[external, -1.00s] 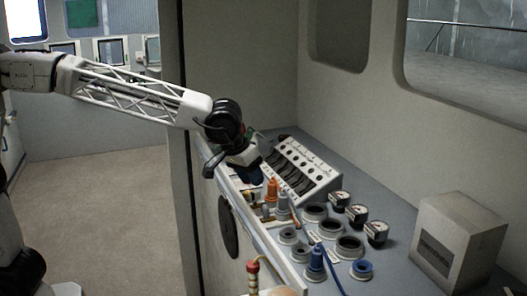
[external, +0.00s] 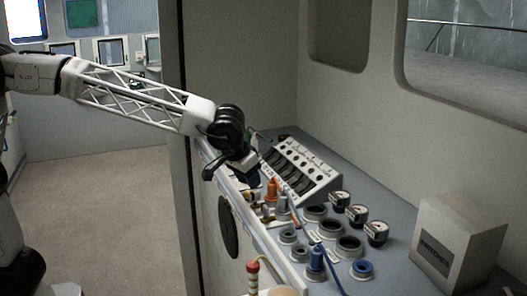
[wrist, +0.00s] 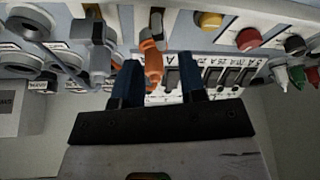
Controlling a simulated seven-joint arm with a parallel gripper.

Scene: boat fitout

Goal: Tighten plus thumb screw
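My gripper (wrist: 158,62) is open, with two dark blue fingers apart and nothing held between them. In the wrist view an orange plug (wrist: 152,66) shows in the gap, beyond the fingertips and nearer the left one. No thumb screw with a plus mark can be made out. A yellow knob (wrist: 210,20), a red knob (wrist: 248,38) and a black knob (wrist: 295,45) stand on the panel right of the fingers. In the external view my gripper (external: 247,178) is low over the console's near edge, behind the orange plug (external: 272,188); its fingertips are hard to see.
A switch panel (external: 305,165) stands behind the gripper. A grey box (external: 460,245) stands at right. The wall edge runs beside my arm.

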